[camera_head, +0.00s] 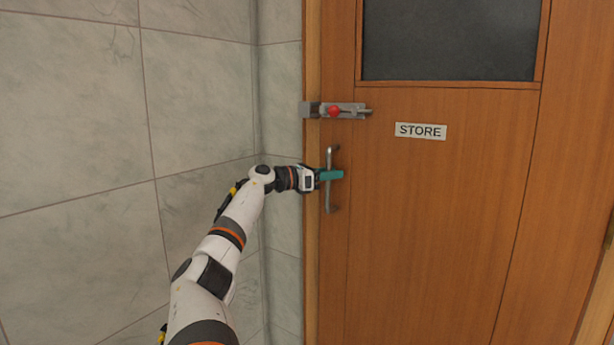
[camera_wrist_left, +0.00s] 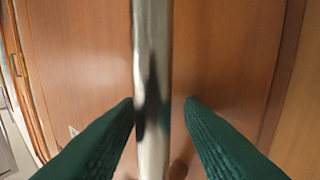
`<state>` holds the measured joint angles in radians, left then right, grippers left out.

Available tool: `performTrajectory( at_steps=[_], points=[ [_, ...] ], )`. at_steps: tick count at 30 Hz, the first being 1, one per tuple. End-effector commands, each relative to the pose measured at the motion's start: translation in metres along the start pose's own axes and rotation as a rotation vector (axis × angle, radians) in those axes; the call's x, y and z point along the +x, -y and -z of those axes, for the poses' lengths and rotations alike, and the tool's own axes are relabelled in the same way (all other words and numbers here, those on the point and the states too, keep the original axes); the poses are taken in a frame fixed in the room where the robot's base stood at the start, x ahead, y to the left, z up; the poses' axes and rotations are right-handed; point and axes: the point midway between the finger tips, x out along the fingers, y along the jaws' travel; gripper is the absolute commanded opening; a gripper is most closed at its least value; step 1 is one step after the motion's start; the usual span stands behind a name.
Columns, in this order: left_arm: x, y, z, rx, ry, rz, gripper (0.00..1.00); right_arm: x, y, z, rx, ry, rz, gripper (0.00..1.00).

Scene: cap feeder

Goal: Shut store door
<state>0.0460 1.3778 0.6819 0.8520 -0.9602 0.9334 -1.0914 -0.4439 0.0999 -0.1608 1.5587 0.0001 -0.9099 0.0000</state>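The wooden store door (camera_head: 430,220) fills the right of the head view, with a white STORE label (camera_head: 421,131) and a dark window pane. Its left edge lies close along the frame; I cannot tell whether it is fully shut. A vertical metal pull handle (camera_head: 331,200) is near that edge. My left gripper (camera_head: 332,175) is at the handle. In the left wrist view the handle bar (camera_wrist_left: 153,60) stands between the two teal fingers, which are apart, with a gap on the right side. My right gripper is not in view.
A metal bolt with a red knob (camera_head: 334,112) sits above the handle, across the door's left edge. A wooden frame (camera_head: 312,230) and a grey-green tiled wall (camera_head: 75,150) stand to the left, close to my left arm.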

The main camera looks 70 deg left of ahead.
Motion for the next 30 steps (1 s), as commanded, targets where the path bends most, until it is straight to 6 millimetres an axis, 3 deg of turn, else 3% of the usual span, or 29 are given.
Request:
performTrajectory(
  at_steps=[7,13,24,30],
  points=[
    [-0.022,0.0,-0.004,0.0,0.001,0.002,0.35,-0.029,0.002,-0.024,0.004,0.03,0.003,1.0],
    [-0.049,-0.001,0.0,0.001,-0.005,0.001,0.35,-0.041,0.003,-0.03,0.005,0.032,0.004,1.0],
    [-0.105,-0.002,0.004,0.003,-0.007,0.0,0.35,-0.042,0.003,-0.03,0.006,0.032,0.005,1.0],
    [-0.117,-0.003,0.005,0.005,-0.007,-0.001,0.35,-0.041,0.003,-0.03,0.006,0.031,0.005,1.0]
  ],
)
